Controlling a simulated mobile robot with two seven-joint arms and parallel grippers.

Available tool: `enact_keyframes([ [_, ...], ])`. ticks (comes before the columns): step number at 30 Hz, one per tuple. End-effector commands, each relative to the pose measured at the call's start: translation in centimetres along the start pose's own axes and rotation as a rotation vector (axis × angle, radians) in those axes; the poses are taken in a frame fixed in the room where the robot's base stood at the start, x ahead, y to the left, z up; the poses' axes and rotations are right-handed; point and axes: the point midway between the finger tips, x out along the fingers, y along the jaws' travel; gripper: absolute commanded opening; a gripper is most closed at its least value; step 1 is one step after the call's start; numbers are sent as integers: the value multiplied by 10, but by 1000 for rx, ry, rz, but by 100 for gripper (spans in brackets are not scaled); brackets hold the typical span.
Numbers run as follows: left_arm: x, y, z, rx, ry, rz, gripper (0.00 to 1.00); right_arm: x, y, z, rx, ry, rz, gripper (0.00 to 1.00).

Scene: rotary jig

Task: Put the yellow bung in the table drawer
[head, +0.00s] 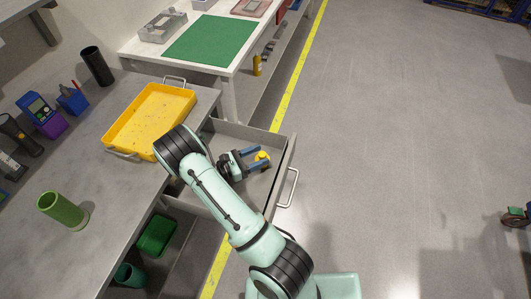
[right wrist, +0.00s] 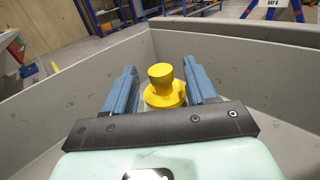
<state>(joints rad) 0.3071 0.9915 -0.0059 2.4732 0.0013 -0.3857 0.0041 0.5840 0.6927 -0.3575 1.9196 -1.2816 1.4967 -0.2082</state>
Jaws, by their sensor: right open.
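The yellow bung (head: 262,156) is inside the open table drawer (head: 287,160). In the right wrist view the bung (right wrist: 164,88) stands upright, with a wide base and a narrower knob on top. My right gripper (head: 257,160) is down inside the drawer. Its blue fingers are open on either side of the bung, with a gap visible beside each in the right wrist view (right wrist: 165,92). The drawer's grey walls (right wrist: 60,105) surround the bung and gripper. Part of the drawer is hidden by my right arm. My left gripper is not in view.
The drawer handle (head: 289,188) sticks out at the right. A yellow tray (head: 118,122), a green cup (head: 62,210) and a dark cylinder (head: 97,66) stand on the grey worktop. A white table (head: 137,47) with a green mat is behind. Open floor lies to the right.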

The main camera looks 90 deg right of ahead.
Motion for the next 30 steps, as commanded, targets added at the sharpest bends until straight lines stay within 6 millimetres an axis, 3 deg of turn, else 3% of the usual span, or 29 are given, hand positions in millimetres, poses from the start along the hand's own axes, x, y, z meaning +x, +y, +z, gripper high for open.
enact_keyframes([
  [3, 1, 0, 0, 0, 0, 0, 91, -20, 0, 0, 0, 1, 3, 56],
  [9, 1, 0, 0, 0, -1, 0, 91, -36, 0, 0, 0, 0, -1, 56],
  [30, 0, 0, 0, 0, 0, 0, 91, -40, 1, 1, -10, 7, 9, 56],
])
